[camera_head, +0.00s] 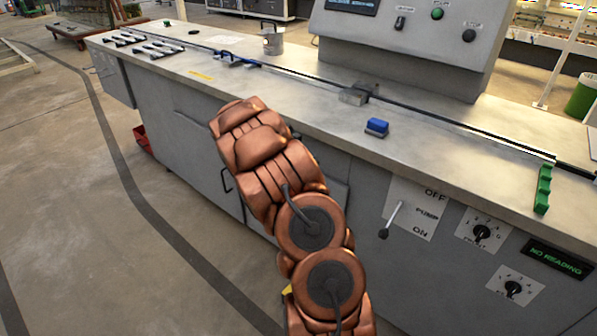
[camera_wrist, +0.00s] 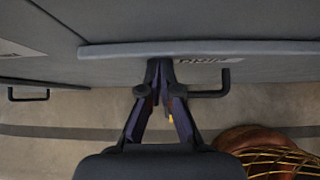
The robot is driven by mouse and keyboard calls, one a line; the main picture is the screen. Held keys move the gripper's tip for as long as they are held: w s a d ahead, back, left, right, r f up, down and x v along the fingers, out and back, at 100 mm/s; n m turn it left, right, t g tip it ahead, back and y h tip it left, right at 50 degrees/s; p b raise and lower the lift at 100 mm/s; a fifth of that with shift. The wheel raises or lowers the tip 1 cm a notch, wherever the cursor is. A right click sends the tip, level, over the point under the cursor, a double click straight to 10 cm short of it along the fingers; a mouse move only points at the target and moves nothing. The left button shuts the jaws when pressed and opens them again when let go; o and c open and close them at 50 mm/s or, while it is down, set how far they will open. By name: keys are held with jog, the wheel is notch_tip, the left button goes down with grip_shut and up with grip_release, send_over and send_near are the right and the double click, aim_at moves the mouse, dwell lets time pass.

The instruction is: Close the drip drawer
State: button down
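In the wrist view, a grey front panel with partly covered, upside-down lettering, apparently the drip drawer (camera_wrist: 262,75), lies just beyond my gripper. A black bar handle (camera_wrist: 217,86) shows right of the fingertips. My gripper (camera_wrist: 160,66) has its dark fingers brought together at the tips, close under a long grey edge (camera_wrist: 250,48). I see nothing between the tips; whether they touch the panel is unclear. In the head view, my copper arm hides the gripper and part of the cabinet front. How far the drawer stands out cannot be told.
In the head view, the grey washer bench (camera_head: 270,90) has a blue block (camera_head: 377,127) and a green piece (camera_head: 543,188) on top. A pump lever (camera_head: 391,219) and knobs are on its front. A red object (camera_head: 143,138) is low at left. Floor at left is clear.

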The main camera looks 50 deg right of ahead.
jog(key=shift+d+r, duration=0.2)
jog(key=shift+r, duration=0.05)
jog(key=a+r, duration=0.6)
jog(key=a, duration=0.5)
jog(key=shift+s+a+r, duration=0.25)
